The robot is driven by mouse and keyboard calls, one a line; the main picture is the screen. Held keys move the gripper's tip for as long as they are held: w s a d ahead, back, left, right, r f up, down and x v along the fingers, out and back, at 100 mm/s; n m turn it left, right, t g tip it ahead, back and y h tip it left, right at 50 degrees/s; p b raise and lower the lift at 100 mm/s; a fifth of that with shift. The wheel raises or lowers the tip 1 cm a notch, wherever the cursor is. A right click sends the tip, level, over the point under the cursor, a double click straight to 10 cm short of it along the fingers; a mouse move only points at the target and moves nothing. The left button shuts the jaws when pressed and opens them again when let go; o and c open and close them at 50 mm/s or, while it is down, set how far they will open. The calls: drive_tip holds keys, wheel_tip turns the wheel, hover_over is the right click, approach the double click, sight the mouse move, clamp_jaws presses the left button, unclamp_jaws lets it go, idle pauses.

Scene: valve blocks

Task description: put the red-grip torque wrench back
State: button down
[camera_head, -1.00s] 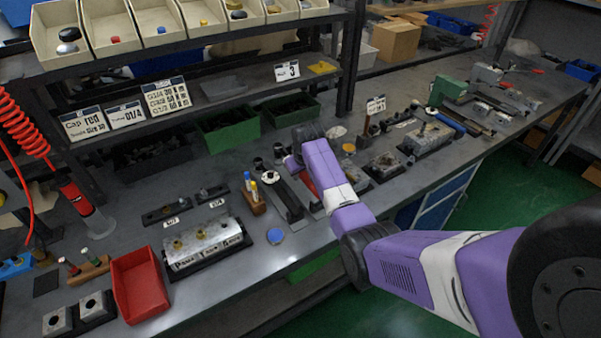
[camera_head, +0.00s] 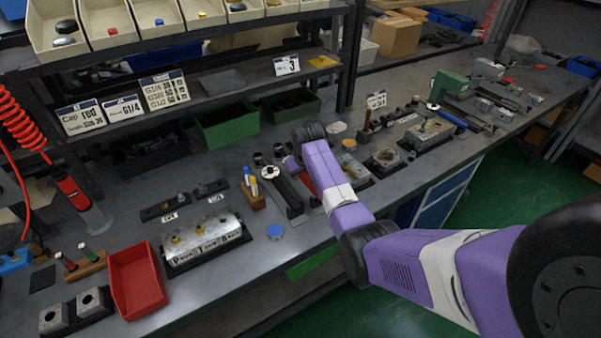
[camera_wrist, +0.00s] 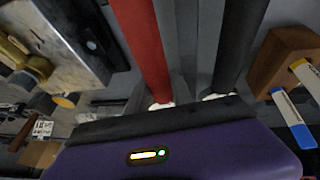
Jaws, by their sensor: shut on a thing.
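The red-grip torque wrench shows as a red grip (camera_head: 307,181) beside my purple arm in the head view, and as a long red bar (camera_wrist: 146,45) in the wrist view. My gripper (camera_wrist: 190,101) is shut on it; the fingertips are largely hidden. A dark-gripped wrench (camera_head: 285,191) with a round pale head lies just left of it on the bench, and a dark bar (camera_wrist: 237,42) runs beside the red one in the wrist view. The far end of the red wrench is out of sight, so I cannot tell whether it touches the bench.
A wooden block (camera_head: 254,196) with blue and yellow upright tools stands left of the wrenches. A valve block (camera_head: 205,243) and red bin (camera_head: 137,279) are farther left. More metal blocks (camera_head: 386,158) stand right. The shelf post (camera_head: 351,60) rises behind.

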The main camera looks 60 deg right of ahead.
drive_tip(key=shift+f, duration=0.45)
drive_tip(key=c, duration=1)
unclamp_jaws()
drive_tip(key=shift+c, duration=0.2)
drive_tip(key=shift+f, duration=0.1)
drive_tip(key=shift+b+v, duration=0.4)
drive_tip(key=shift+v, duration=3.55)
